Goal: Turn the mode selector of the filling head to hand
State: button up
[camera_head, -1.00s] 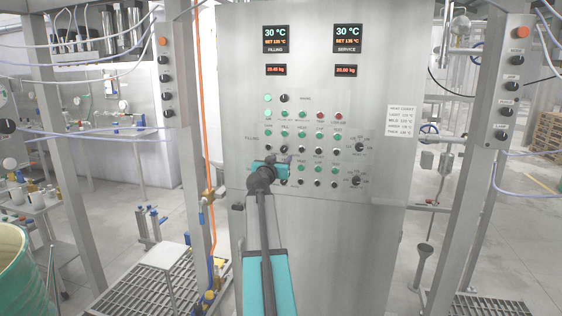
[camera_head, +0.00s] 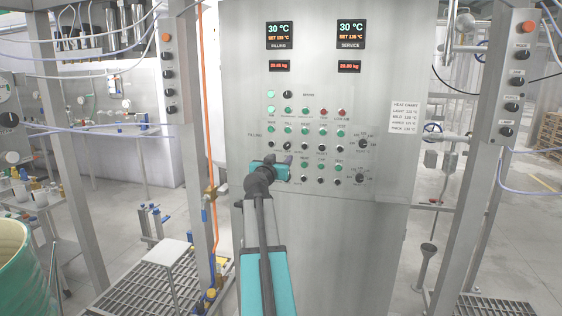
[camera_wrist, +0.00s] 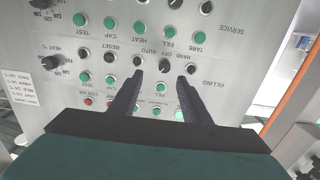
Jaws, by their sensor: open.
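The filling head's mode selector (camera_head: 287,146) is a small black knob in the filling row of the control panel. In the wrist view, which shows the panel upside down, the selector (camera_wrist: 163,66) sits under the letters HAND, OFF and AUTO. Its pointer direction is too small to tell. My gripper (camera_head: 281,167) is in front of the panel, just below that row in the head view. In the wrist view my gripper (camera_wrist: 162,77) is open, with one dark finger on each side of the selector. Nothing is held; whether the fingers touch the panel cannot be told.
Green push buttons (camera_wrist: 169,45) and several black knobs crowd around the selector. A similar service row (camera_wrist: 206,7) lies beyond it. Temperature displays (camera_head: 279,34) are higher on the panel. A steel frame post with an orange button (camera_head: 165,38) stands left of the panel.

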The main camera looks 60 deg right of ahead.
jog(key=shift+b+v, duration=0.75)
jog(key=shift+v, duration=1.35)
jog(key=shift+f+b, duration=0.1)
jog(key=shift+b, duration=0.45)
jog(key=shift+a, duration=0.1)
jog(key=b+v, duration=0.3)
jog(key=v, duration=1)
jog(key=shift+a, duration=0.3)
jog(key=shift+s, duration=0.1)
